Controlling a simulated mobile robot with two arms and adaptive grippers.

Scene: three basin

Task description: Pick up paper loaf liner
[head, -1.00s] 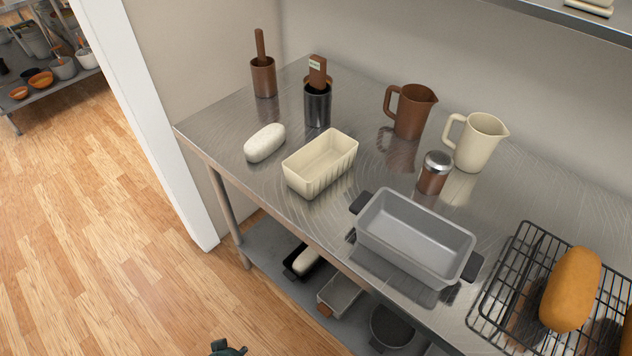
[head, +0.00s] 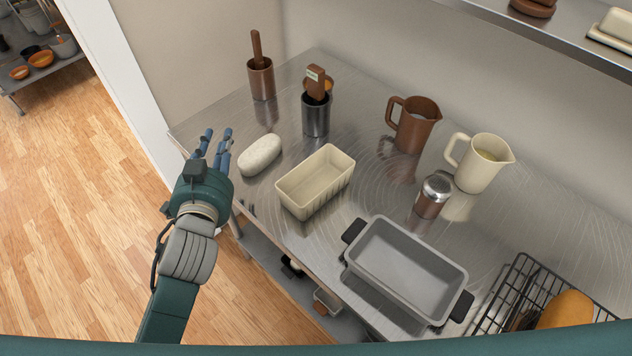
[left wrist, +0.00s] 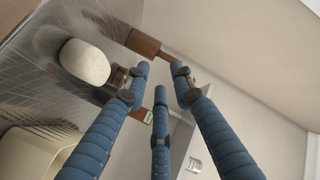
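The paper loaf liner (head: 300,198) is a cream, ribbed, open-topped rectangular form standing upright and empty near the middle of the steel counter. Part of it also shows at the lower left of the left wrist view (left wrist: 28,158). My left gripper (head: 211,146) has blue fingers that are spread open and empty. It is at the counter's front left edge, left of the liner and apart from it, with the pale dough loaf (head: 260,155) between them. In the left wrist view the fingers (left wrist: 160,78) point past the dough toward the wall. My right gripper is not in view.
A grey loaf pan (head: 410,262) stands right of the liner. Behind are a dark utensil pot (head: 316,117), a brown crock (head: 261,80), a brown jug (head: 414,128), a cream jug (head: 478,165) and a shaker (head: 433,196). A wire rack (head: 505,300) is at the right.

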